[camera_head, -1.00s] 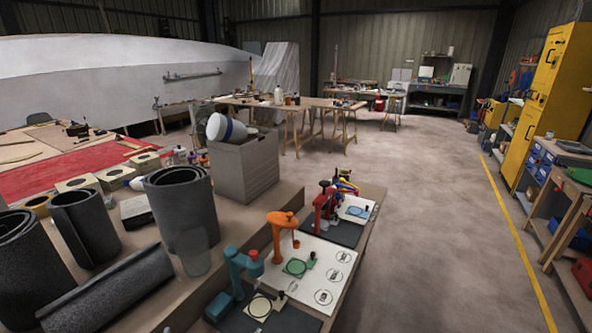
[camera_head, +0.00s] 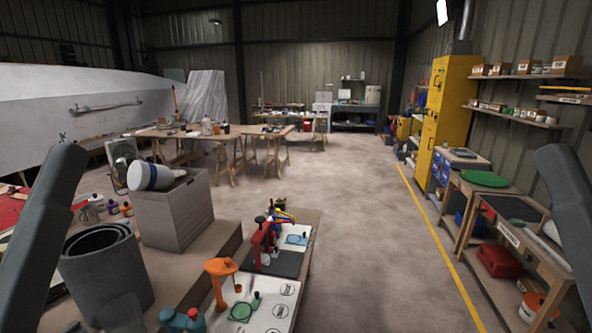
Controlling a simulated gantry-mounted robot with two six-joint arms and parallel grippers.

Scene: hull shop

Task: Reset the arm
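Parts of my two arms show as dark grey links, one at the left edge and one at the right edge of the head view. Both links rise upright and bend at the top. Neither gripper is in the picture, so I cannot see their fingers or whether they hold anything. No object is seen touching the arm links.
A low bench holds a dark roll (camera_head: 103,272), a grey box (camera_head: 175,212) with a white canister (camera_head: 152,177), and small orange (camera_head: 221,268) and red (camera_head: 262,238) devices. A yellow cabinet (camera_head: 447,120) and workbenches stand right. The middle floor (camera_head: 350,220) is clear.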

